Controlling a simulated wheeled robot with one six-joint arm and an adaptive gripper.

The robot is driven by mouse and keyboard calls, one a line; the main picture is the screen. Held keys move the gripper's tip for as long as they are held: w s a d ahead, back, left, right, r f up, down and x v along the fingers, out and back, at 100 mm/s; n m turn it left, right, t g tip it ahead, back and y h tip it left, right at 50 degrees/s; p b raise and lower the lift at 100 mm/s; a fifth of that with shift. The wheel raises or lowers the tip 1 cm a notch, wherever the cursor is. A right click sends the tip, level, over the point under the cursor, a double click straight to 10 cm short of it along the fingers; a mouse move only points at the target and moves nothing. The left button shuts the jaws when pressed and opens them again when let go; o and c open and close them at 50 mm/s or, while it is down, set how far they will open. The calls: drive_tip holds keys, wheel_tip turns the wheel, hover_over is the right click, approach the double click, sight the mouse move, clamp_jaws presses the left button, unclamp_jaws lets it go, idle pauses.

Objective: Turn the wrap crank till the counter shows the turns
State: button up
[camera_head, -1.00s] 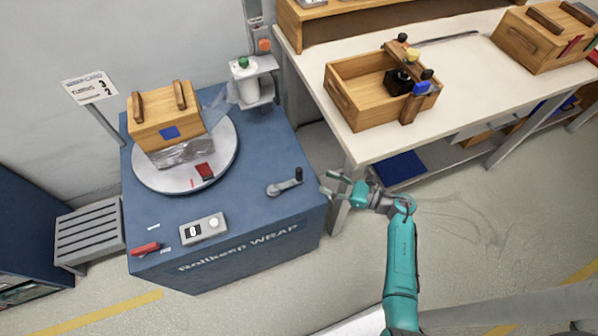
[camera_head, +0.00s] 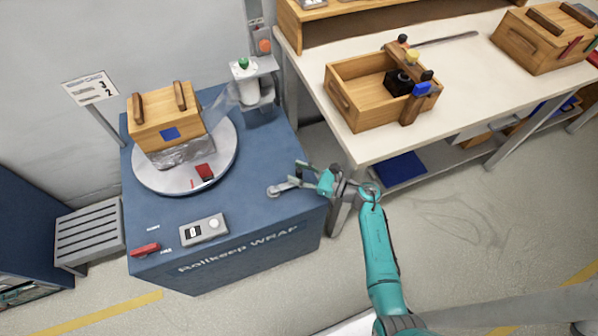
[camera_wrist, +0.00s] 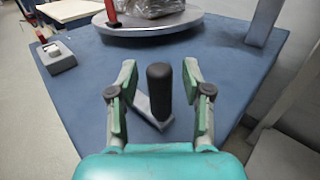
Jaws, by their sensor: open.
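The wrap crank (camera_head: 280,189) is a grey arm with an upright black handle on the blue machine's top, near its right edge. In the wrist view the black handle (camera_wrist: 159,90) stands between the two fingers of my gripper (camera_wrist: 160,92), with space on both sides. My gripper (camera_head: 302,174) is open and the fingers partly hide the crank handle in the head view. The counter (camera_head: 204,229) is a grey box on the machine's front, with a small display that seems to read 0. A card (camera_head: 91,87) on a post at the left shows a 3 and a 2.
A round turntable (camera_head: 222,163) bears a wooden crate (camera_head: 164,113) with film around its lower part. A film post (camera_head: 250,85) stands behind it. A red lever (camera_head: 145,249) is at the front left. A white workbench (camera_head: 380,148) stands close on the right.

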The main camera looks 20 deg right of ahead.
clamp_jaws()
drive_tip(key=shift+s+h, duration=0.2)
drive_tip(key=shift+h, duration=0.1)
